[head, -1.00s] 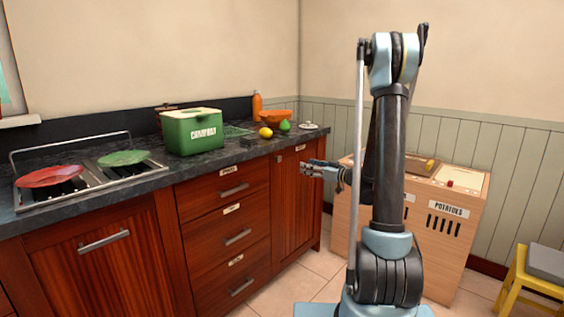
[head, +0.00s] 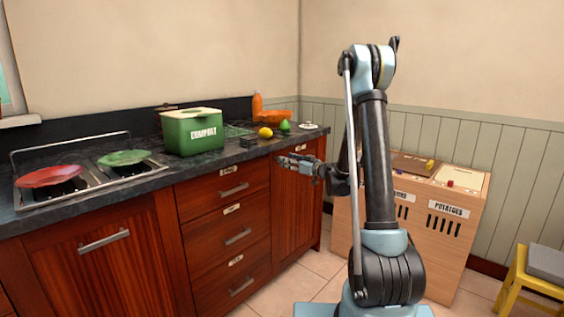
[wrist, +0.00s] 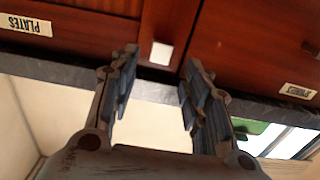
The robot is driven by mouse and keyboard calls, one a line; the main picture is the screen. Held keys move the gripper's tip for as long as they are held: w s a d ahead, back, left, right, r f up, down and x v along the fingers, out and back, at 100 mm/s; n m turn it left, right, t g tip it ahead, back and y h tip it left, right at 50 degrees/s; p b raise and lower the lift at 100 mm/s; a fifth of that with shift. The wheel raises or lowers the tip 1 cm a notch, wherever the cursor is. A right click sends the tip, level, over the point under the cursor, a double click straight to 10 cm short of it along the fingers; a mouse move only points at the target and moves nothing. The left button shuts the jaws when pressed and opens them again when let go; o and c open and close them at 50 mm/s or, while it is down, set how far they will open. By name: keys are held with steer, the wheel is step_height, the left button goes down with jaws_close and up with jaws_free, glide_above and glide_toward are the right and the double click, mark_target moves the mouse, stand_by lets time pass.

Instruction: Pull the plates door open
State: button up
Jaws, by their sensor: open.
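The plates door (head: 297,210) is a closed reddish-brown wooden door at the right end of the counter front. Its PLATES label (wrist: 25,25) shows upside down at the upper left of the wrist view. A pale square piece (wrist: 162,53), which looks like the end of the door's handle, shows between my fingers in the wrist view. My gripper (head: 284,160) is open at the upper left part of the door, just below the counter edge. It also shows in the wrist view (wrist: 160,64), with one finger on each side of the pale piece. I cannot tell any contact.
Three drawers (head: 233,237) stand left of the door. The counter (head: 100,180) above holds a green compost box (head: 192,132), a lemon (head: 265,132) and a green pear (head: 285,126). A wooden potato bin (head: 440,235) stands to the right, behind my arm. Open floor lies in front.

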steer(key=shift+x, duration=2.5)
steer(key=shift+c, duration=0.3)
